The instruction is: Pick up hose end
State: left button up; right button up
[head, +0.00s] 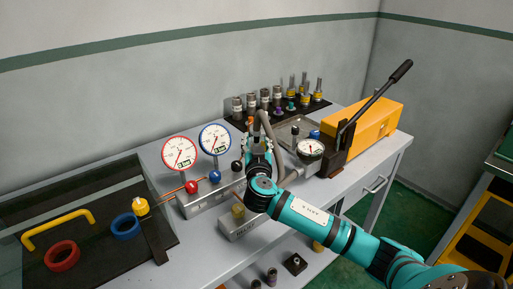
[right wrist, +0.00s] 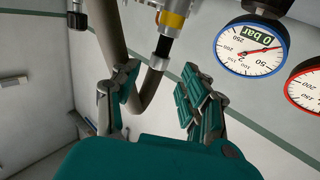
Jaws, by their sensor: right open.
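The grey hose (head: 275,139) loops up beside my right gripper (head: 257,142), over the workbench. In the right wrist view the hose (right wrist: 115,42) bends round to its end, a metal collar (right wrist: 160,62) below a black part and a yellow-and-silver fitting (right wrist: 173,18). My right gripper, also in the right wrist view (right wrist: 160,90), is open. The hose bend and collar show between its fingers in the picture; I cannot tell how near they are in depth. The fingers are not closed on anything. In the head view the gripper partly hides the hose end. My left gripper is not in view.
A red gauge (head: 180,153) and a blue gauge (head: 215,139) stand left of the gripper. An orange pump (head: 372,124) with a black lever and a small gauge (head: 310,149) are right. A black mat (head: 319,105) with several fittings lies behind. A glass-sided case (head: 160,215) is left.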

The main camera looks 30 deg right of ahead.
aim_at(257, 134)
jog(key=shift+r+p+x, duration=0.2)
jog(key=shift+p+x, duration=0.1)
jog(key=shift+x, duration=0.65)
jog(key=p+x, duration=0.1)
jog(key=x, duration=0.2)
jog(key=shift+w+d+f, duration=0.15)
jog(key=shift+w+d, duration=0.05)
jog(key=shift+w, duration=0.1)
jog(key=shift+w+d+f, duration=0.1)
jog(key=shift+w+d, duration=0.05)
jog(key=shift+w, duration=0.15)
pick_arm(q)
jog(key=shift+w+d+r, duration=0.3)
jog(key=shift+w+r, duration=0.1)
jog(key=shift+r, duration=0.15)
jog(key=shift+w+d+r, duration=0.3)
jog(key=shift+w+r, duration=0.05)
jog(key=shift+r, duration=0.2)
pick_arm(e)
jog(key=shift+c, duration=1)
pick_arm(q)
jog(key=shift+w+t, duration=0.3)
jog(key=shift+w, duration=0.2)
pick_arm(e)
grip_shut()
